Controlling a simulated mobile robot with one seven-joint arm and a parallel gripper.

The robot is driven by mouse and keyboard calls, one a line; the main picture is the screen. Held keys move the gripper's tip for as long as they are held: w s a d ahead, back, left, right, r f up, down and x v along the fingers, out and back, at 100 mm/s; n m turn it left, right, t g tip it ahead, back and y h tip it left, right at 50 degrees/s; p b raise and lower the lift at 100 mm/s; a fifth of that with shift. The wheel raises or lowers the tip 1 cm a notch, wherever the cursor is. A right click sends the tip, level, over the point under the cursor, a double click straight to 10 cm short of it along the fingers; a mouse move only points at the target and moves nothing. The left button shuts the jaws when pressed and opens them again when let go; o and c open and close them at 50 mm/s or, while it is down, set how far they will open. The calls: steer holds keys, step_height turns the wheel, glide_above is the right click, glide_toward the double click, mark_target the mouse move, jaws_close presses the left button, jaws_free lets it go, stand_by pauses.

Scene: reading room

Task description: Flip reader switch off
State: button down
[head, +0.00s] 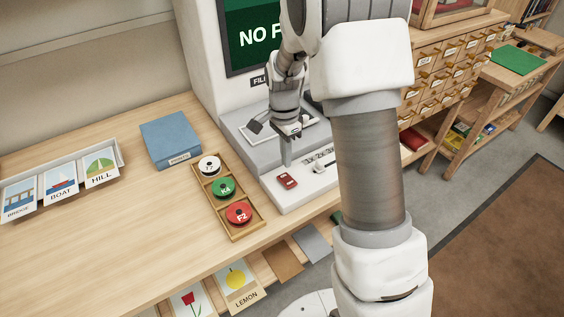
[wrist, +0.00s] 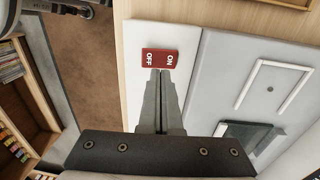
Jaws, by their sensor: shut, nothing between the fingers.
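The reader (head: 205,60) is a pale machine with a dark screen showing "NO F", the rest hidden by my arm. Its red rocker switch (head: 287,181) sits on the front of its base. In the wrist view the switch (wrist: 158,58) reads OFF on the left and ON on the right; I cannot tell which side is pressed. My gripper (head: 287,162) is shut and empty, pointing down just behind the switch. In the wrist view its fingertips (wrist: 160,73) are at the switch's lower edge, near the middle; contact cannot be told.
A wooden tray (head: 234,236) with white, green and red reels stands left of the reader base. A blue box (head: 170,139) and a rack of picture cards (head: 119,150) are farther left. A card-drawer cabinet (head: 448,75) stands at right. The table's left front is clear.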

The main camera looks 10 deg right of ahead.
step_height(320, 180, up, 9)
steer(key=p, duration=0.1)
steer(key=shift+w, duration=0.25)
